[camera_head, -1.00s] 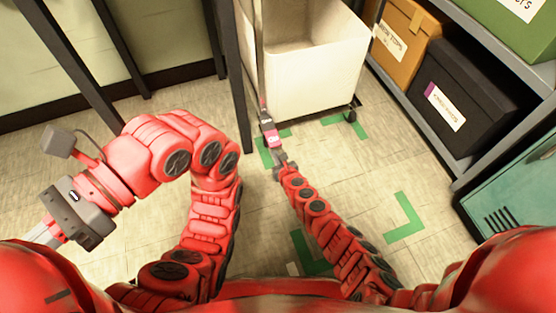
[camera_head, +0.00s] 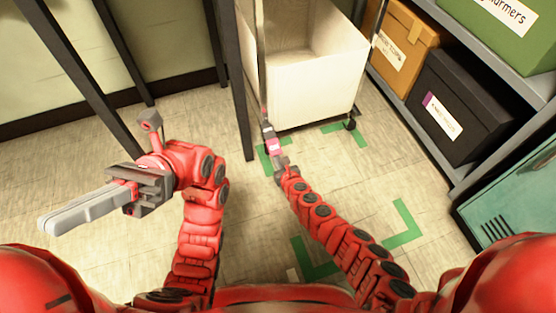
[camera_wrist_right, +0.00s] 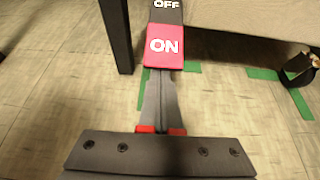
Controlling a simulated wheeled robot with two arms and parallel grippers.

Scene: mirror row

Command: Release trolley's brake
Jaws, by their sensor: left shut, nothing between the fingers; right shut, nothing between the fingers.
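The white trolley (camera_head: 305,90) stands at the top middle of the head view. Its brake pedal (camera_head: 269,133) shows low at its left front corner. In the right wrist view the pedal has a red ON part (camera_wrist_right: 164,46) nearer me and a dark OFF part (camera_wrist_right: 166,11) beyond it. My right gripper (camera_head: 277,161) is shut and empty. Its fingertips (camera_wrist_right: 160,74) meet the near edge of the ON part in the picture; I cannot tell whether they touch it. My left gripper (camera_head: 48,224) is shut and empty, over the floor at the left, away from the trolley.
A dark post (camera_head: 238,100) stands just left of the trolley. A shelf at the right holds an orange box (camera_head: 402,45), a black box (camera_head: 455,110) and a green box (camera_head: 505,30). A teal cabinet (camera_head: 510,195) is at lower right. Green tape (camera_head: 405,225) marks the open floor.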

